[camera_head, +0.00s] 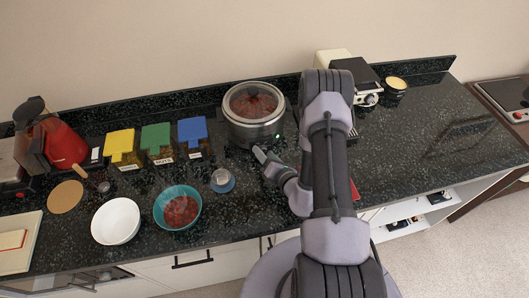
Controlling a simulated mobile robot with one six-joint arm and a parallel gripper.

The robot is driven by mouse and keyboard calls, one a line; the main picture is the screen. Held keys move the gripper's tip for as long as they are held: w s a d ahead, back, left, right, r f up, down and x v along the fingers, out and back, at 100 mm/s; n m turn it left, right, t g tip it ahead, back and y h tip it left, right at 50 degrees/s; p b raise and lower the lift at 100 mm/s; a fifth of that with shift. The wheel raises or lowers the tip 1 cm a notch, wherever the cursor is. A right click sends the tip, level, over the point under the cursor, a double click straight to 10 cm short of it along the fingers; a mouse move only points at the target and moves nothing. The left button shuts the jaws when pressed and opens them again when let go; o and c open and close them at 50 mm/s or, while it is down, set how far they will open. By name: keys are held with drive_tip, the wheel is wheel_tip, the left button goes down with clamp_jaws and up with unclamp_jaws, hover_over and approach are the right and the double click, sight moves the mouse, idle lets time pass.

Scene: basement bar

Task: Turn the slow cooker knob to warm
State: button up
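The slow cooker (234,132) stands on the dark counter against the back wall. It is a round silver pot with a clear lid, and reddish food shows through the lid. A small green spot shows low on its front right side. My gripper (261,153) is just in front of the cooker's lower front, its fingers pointing toward the cooker's base. The knob cannot be made out, and neither can its setting. I cannot tell whether the gripper touches the cooker or how far its fingers are apart.
Yellow, green and blue-lidded containers (157,142) stand left of the cooker. A teal bowl of red food (161,199), a white bowl (115,221) and a small cup on a blue coaster (222,180) sit in front. A red kettle (66,146) is far left. The right counter is mostly clear.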

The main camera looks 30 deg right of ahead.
clamp_jaws()
drive_tip(key=n+h, duration=0.1)
drive_tip(key=n, duration=0.1)
drive_tip(key=n+g+h, duration=0.1)
drive_tip(key=shift+a+r+n+p, duration=0.15)
drive_tip(key=shift+a+n+p, duration=0.05)
drive_tip(key=shift+n+p, duration=0.2)
drive_tip(key=n+h, duration=0.3)
drive_tip(key=n, duration=0.1)
drive_tip(key=shift+w+a+g, duration=0.1)
drive_tip(key=shift+g, duration=0.3)
drive_tip(key=shift+b, duration=0.3)
idle(0.4)
unclamp_jaws()
